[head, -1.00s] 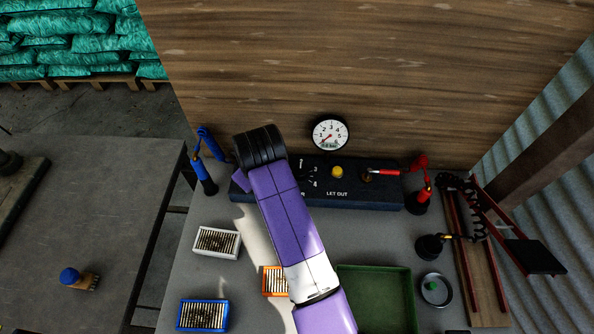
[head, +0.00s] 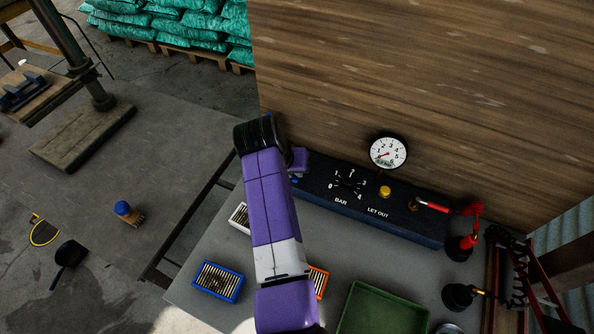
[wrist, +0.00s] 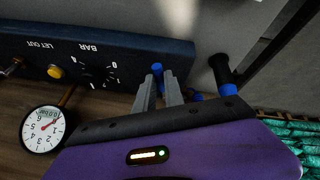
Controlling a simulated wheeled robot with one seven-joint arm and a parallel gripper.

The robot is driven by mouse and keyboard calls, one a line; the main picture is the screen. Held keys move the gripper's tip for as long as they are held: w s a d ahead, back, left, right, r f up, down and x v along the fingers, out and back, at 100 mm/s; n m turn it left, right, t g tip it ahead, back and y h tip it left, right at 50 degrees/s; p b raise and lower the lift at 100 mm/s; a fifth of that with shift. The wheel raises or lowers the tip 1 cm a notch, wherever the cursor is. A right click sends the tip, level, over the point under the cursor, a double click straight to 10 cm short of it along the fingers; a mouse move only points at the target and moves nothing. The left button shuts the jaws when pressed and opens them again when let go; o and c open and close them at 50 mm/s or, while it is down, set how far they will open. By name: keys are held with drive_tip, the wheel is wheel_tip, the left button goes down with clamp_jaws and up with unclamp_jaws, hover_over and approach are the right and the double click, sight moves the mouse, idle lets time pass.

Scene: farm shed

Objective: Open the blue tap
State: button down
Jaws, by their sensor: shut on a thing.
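The blue tap (wrist: 157,69) is at the end of the dark control box (wrist: 98,48) in the wrist view. My gripper (wrist: 159,82) is shut on its blue handle, which shows between the two grey fingertips. The tap's lower part is hidden by the fingers.
A round gauge (head: 388,153) stands behind the box, its needle low. A black, blue-ended fitting (wrist: 222,72) stands close beside the tap. A wooden wall rises behind.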

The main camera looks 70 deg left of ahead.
drive_tip(key=shift+r, duration=0.1)
drive_tip(key=c, duration=1.4)
unclamp_jaws()
drive_tip(key=shift+c, duration=0.2)
drive_tip(key=v, duration=0.7)
drive_tip(key=shift+r, duration=0.3)
drive_tip(key=shift+s, duration=0.15)
